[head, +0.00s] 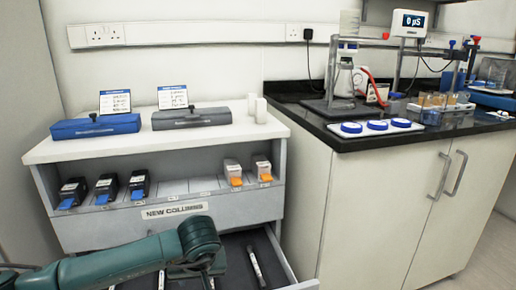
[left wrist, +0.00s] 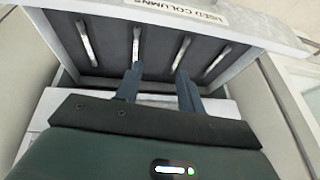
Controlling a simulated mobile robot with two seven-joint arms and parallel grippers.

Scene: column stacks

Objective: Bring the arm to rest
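My left arm comes in from the left across the front of the cabinet in the head view. My left gripper (left wrist: 160,72) points into the open drawer in the left wrist view; its two fingers are apart with nothing between them. The drawer (left wrist: 258,38) is labelled "USED COLUMNS" and holds several slim pale columns (left wrist: 136,42) in dark slots. In the head view the drawer (head: 304,284) is partly hidden by my arm, and one column (head: 255,266) shows right of it. My right gripper is in neither view.
The white cabinet (head: 255,132) has a "NEW COLUMNS" shelf with blue-tipped boxes (head: 106,188) at left and orange-tipped boxes (head: 262,170) at right. Two cases (head: 95,127) stand on top. A black bench (head: 350,143) with glassware stands at right.

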